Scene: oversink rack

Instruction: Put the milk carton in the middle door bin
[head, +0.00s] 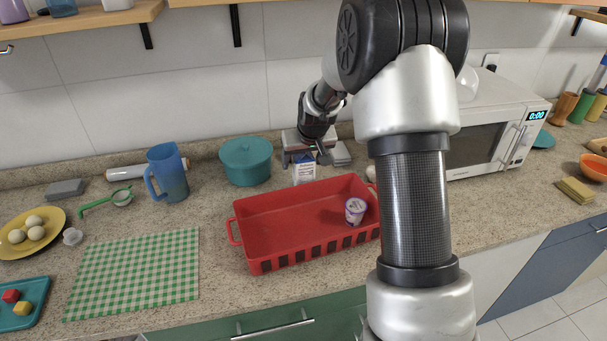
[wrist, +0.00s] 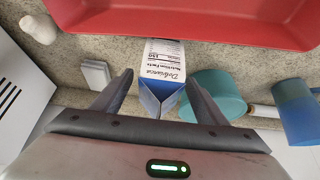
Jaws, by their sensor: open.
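The milk carton (head: 304,173), white and blue with printed text, stands on the counter behind the red basket. My gripper (head: 305,161) is open, with one finger on each side of the carton. In the wrist view my gripper (wrist: 159,76) has its fingertips apart from the carton, with small gaps visible. The lower part of the carton is partly hidden in both views. No door bin shows in either view.
A red basket (head: 270,200) with a small purple-lidded cup (head: 355,211) stands in front. A teal pot (head: 246,162) and blue pitcher (head: 166,173) are to the left. A white microwave (head: 492,120) is to the right. A green checked cloth (head: 135,270) lies front left.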

